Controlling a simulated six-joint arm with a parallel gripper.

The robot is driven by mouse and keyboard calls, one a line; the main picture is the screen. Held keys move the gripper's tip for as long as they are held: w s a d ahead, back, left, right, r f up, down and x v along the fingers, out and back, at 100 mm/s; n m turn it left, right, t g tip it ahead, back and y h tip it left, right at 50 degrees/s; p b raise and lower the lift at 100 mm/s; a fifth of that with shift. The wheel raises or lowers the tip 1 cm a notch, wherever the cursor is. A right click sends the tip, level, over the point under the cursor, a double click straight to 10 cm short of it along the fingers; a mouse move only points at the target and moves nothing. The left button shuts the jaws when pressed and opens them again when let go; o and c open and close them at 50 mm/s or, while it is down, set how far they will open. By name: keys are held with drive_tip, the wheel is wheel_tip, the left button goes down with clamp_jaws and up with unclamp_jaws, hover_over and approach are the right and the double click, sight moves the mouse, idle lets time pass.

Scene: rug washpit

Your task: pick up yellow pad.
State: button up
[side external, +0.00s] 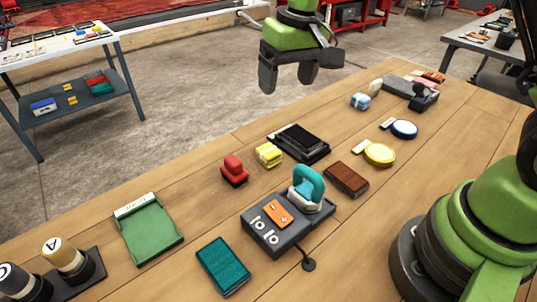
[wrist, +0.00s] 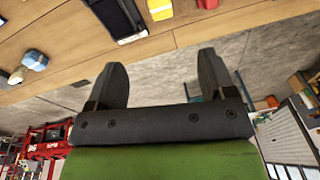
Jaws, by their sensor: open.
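Two yellow things lie on the wooden table. One is a round yellow pad (side external: 379,154) with a pale tab beside it, right of the middle in the side view. The other is a small yellow block (side external: 269,155) with a pale band, left of a black tray; it also shows at the top edge of the wrist view (wrist: 160,9). My gripper (side external: 288,79) is open and empty, raised well above the far side of the table and apart from both. In the wrist view its fingers (wrist: 161,72) are spread with nothing between them.
A red stamp-like thing (side external: 234,169), black tray (side external: 301,142), brown block (side external: 346,180) and blue round pad (side external: 404,129) lie near the yellow things. A grey device (side external: 291,233) with a teal handle stands in front. Bare wood surrounds the green tray (side external: 147,228).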

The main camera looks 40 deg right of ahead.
drive_tip(key=g, duration=0.2)
hover_over(270, 152)
drive_tip(key=shift+n+h, duration=0.3)
drive_tip(key=shift+n, duration=0.1)
drive_tip(key=f, duration=1.4)
drive_tip(key=shift+s+d+f, duration=0.1)
drive_tip(key=shift+s+d, duration=0.05)
drive_tip(key=shift+s, duration=0.1)
drive_tip(key=f, duration=0.6)
drive_tip(key=shift+w, duration=0.3)
drive_tip(key=shift+r, duration=0.1)
drive_tip(key=c, duration=1)
